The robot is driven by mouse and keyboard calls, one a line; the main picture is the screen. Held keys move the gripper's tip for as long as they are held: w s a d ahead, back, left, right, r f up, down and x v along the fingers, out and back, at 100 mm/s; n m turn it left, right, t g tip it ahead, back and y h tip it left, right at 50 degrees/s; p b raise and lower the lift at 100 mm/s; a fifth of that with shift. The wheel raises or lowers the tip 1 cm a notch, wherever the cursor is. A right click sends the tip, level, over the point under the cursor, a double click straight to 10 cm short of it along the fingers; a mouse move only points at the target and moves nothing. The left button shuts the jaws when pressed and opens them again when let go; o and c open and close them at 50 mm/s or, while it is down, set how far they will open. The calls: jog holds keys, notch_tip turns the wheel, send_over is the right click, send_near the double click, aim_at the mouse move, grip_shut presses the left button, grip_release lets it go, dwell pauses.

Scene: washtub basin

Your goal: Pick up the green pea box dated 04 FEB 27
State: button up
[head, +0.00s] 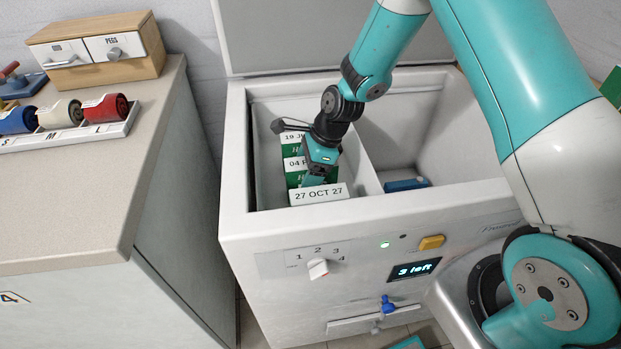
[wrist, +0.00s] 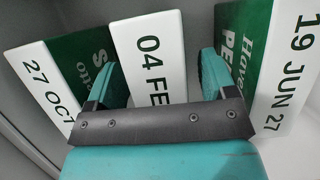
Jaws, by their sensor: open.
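The green pea box dated 04 FEB 27 stands in the basin's left compartment, its white date face partly visible in the head view (head: 295,163). In the wrist view its white face (wrist: 149,60) reads "04 FE", with the rest hidden by my gripper. My gripper (head: 318,178) reaches down into the compartment. In the wrist view my gripper (wrist: 163,82) is open, with one teal finger on each side of the 04 FEB box. I cannot tell whether the fingers touch it.
The 27 OCT 27 box (head: 319,194) is nearer the front wall, and the 19 JUN 27 box (wrist: 290,60) is on the other side. A divider (head: 361,165) separates the right compartment, which holds a blue object (head: 406,185). The basin's front rim (head: 400,203) is close by.

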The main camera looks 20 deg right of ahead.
jog(key=shift+f, duration=0.2)
jog(key=shift+c, duration=0.6)
jog(key=c, duration=1.1)
jog(key=shift+o, duration=0.2)
